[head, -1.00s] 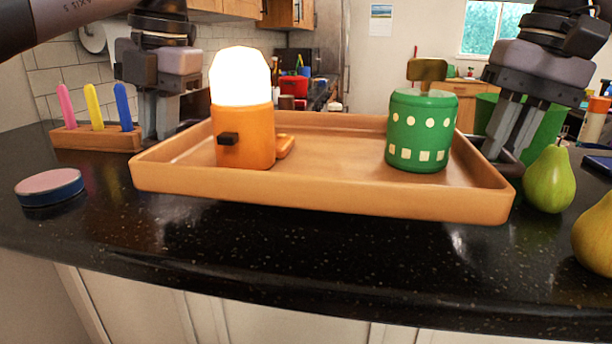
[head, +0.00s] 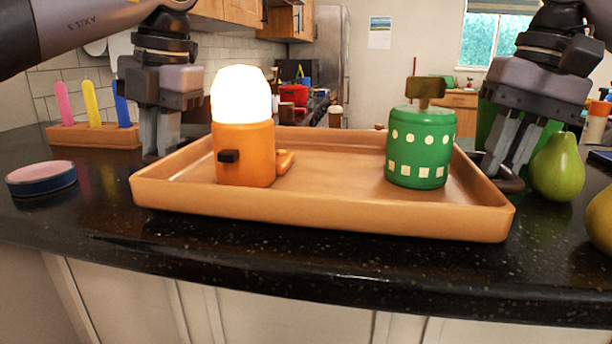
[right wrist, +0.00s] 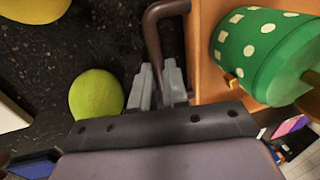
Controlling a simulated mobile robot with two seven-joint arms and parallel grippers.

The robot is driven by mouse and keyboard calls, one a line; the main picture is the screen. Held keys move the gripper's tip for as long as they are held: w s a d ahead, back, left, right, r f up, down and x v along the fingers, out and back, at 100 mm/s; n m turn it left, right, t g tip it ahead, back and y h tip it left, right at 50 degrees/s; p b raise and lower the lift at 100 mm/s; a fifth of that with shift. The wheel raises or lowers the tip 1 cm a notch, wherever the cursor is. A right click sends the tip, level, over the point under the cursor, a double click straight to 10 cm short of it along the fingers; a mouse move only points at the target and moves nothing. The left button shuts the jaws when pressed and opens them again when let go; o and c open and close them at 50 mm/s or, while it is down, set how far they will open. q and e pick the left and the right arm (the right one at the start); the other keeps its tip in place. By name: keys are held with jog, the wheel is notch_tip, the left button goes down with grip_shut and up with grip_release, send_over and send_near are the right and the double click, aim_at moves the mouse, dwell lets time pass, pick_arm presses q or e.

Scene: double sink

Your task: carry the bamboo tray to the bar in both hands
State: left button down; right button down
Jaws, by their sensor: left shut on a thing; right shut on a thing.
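The bamboo tray (head: 330,213) sits level, low over the dark speckled counter (head: 250,270); I cannot tell whether its underside touches. On it stand an orange lamp (head: 245,155) with a glowing white top and a green canister (head: 420,148) with cream dots and squares, both upright. My left gripper (head: 160,150) is at the tray's left end, shut; its grip is partly hidden behind the rim. My right gripper (head: 502,168) is shut on the tray's dark right handle, which shows clearly in the right wrist view (right wrist: 154,38).
A wooden holder (head: 95,136) with pink, yellow and blue sticks and a round pink-topped tin (head: 42,178) lie left of the tray. A green pear (head: 558,167) stands close to my right gripper, with a yellow fruit (head: 600,218) beyond. The counter in front is clear.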

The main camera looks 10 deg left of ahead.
pick_arm(q)
jog(key=shift+f+b, duration=0.55)
jog(key=shift+f, duration=0.15)
pick_arm(e)
jog(key=shift+f, duration=0.7)
pick_arm(q)
jog(key=c, duration=1.1)
grip_release()
jog(key=shift+r, duration=0.1)
pick_arm(e)
jog(key=c, duration=1.1)
grip_release()
jog(key=shift+r, duration=0.1)
pick_arm(q)
jog(key=shift+s+d+r, duration=0.1)
jog(key=shift+d+r, duration=0.15)
jog(key=shift+r, duration=1)
jog(key=shift+w+d+r, duration=0.1)
jog(key=shift+d+r, duration=0.1)
jog(key=shift+r, duration=1)
jog(key=shift+s+d+r, duration=0.1)
jog(key=shift+d+r, duration=0.15)
jog(key=shift+r, duration=1)
pick_arm(e)
jog(key=shift+d+r, duration=0.25)
jog(key=shift+r, duration=1)
jog(key=shift+d+r, duration=0.25)
jog(key=shift+r, duration=0.95)
jog(key=shift+d+r, duration=0.25)
jog(key=shift+r, duration=1)
